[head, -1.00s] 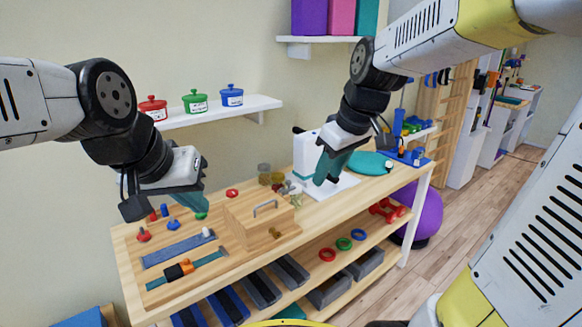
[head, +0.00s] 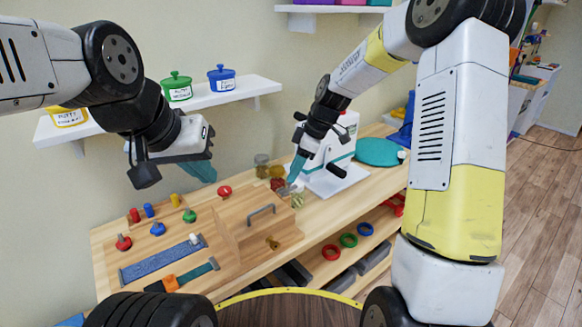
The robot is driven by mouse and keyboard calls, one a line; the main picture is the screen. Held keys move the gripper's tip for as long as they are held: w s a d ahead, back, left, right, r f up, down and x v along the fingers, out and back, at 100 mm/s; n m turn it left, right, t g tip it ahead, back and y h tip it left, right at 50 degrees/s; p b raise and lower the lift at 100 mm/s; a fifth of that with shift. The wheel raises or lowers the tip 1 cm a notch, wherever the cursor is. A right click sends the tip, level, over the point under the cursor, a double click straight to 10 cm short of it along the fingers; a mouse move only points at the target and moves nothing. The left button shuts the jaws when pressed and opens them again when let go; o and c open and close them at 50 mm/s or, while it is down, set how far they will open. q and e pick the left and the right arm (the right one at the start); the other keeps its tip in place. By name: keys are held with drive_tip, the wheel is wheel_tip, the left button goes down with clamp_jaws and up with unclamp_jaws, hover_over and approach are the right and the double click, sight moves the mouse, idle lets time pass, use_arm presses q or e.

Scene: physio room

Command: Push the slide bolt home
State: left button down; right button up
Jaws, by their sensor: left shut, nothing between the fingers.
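A wooden board or box with a grey handle (head: 262,210) lies on the bench below both grippers. A small brass fitting (head: 272,243) sits on it near its front right; it may be the slide bolt, but it is too small for me to tell its position. My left gripper (head: 203,172) is shut and empty, raised above the back of the bench, to the left of the handle. My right gripper (head: 297,168) points down near small jars behind and right of the handle. I cannot tell whether its teal fingers are apart.
A blue strip (head: 160,261) and several coloured pegs and knobs, one a red knob (head: 124,242), lie at the left. Small jars (head: 262,166) and a white machine (head: 343,140) stand behind. A wall shelf (head: 242,88) holds pots above my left gripper.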

drive_tip(key=shift+x, duration=1.35)
clamp_jaws()
idle(0.4)
